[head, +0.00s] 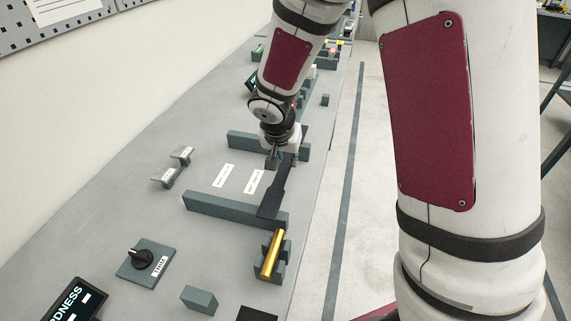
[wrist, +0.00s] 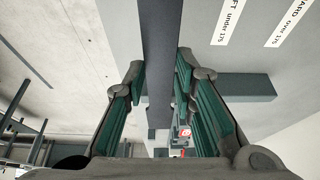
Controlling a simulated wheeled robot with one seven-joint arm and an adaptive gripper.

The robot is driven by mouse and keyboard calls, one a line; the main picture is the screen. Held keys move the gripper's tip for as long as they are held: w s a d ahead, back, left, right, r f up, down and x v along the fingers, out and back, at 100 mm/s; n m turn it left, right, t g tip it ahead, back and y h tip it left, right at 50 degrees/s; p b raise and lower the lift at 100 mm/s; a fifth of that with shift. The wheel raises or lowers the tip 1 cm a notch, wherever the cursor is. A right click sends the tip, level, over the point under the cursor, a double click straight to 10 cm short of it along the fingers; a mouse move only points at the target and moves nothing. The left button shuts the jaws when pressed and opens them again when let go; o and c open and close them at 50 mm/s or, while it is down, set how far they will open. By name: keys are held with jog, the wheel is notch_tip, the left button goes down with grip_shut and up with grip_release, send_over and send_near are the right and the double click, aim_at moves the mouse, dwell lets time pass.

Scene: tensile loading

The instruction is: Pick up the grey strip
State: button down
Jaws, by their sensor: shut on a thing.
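The grey strip (head: 275,193) is dark, flat and wider at its end. In the head view it reaches from my gripper (head: 279,160) toward the near long bar and overlaps that bar's right part. In the wrist view the strip (wrist: 159,45) runs between the green-padded fingers of my gripper (wrist: 160,82), which is shut on it. My gripper hides the strip's far end in the head view. I cannot tell whether the strip still touches the bars.
Long dark bars lie near (head: 225,207) and far (head: 243,140), with white labels (head: 224,176) between them. A gold cylinder (head: 270,254) rests in a holder. A dial (head: 142,257) and small block (head: 199,300) stand nearby. The bench's right edge is close.

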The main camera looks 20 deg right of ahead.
jog(key=s+a, duration=0.1)
jog(key=s, duration=0.3)
jog(key=s+a+b, duration=0.1)
jog(key=s, duration=0.3)
jog(key=s+a+r+b, duration=0.1)
jog(key=s+a, duration=0.1)
jog(key=s, duration=0.2)
jog(key=shift+s, duration=0.3)
jog(key=shift+s+a+r+p, duration=0.1)
jog(key=shift+s+a+p, duration=0.05)
jog(key=shift+s+p, duration=0.6)
jog(key=shift+s+a+p, duration=0.15)
jog(key=shift+s+p, duration=0.25)
jog(key=shift+p, duration=0.5)
